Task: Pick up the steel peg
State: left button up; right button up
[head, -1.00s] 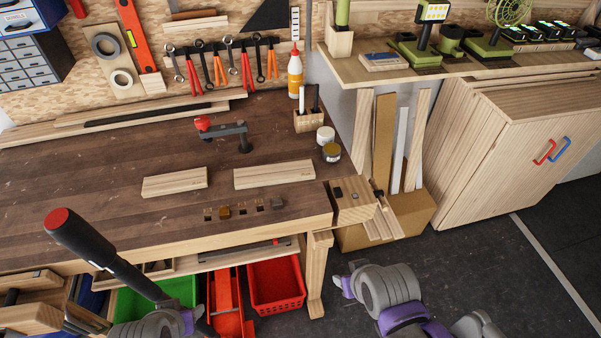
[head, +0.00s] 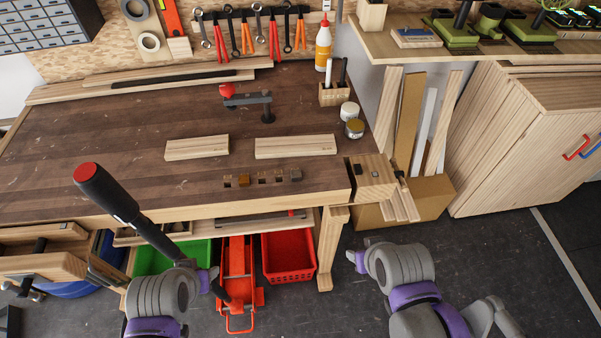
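Small blocks or pegs sit in a row of square holes near the bench's front edge. A grey, steel-looking peg (head: 295,174) stands at the right end of the row, and a brass-coloured one (head: 243,181) stands to its left. My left gripper (head: 212,274) is low in front of the bench, beside the black handle, well apart from the pegs. My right gripper (head: 354,258) is over the floor, right of the bench leg and below the vise. Neither touches a peg. Their finger openings are too small to make out.
Two wooden boards (head: 197,147) (head: 295,146) lie behind the pegs. A red-tipped clamp (head: 247,99) stands farther back. A long black handle with a red end (head: 105,195) rises at front left. A wooden vise (head: 371,178) juts at the right corner; a red basket (head: 289,257) sits below.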

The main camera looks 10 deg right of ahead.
aim_at(295, 175)
jog(key=u, duration=0.5)
jog(key=l+u, duration=0.1)
jog(key=u, duration=0.35)
jog(key=l+u, duration=0.1)
jog(key=u, duration=1.4)
jog(key=k+l, duration=0.85)
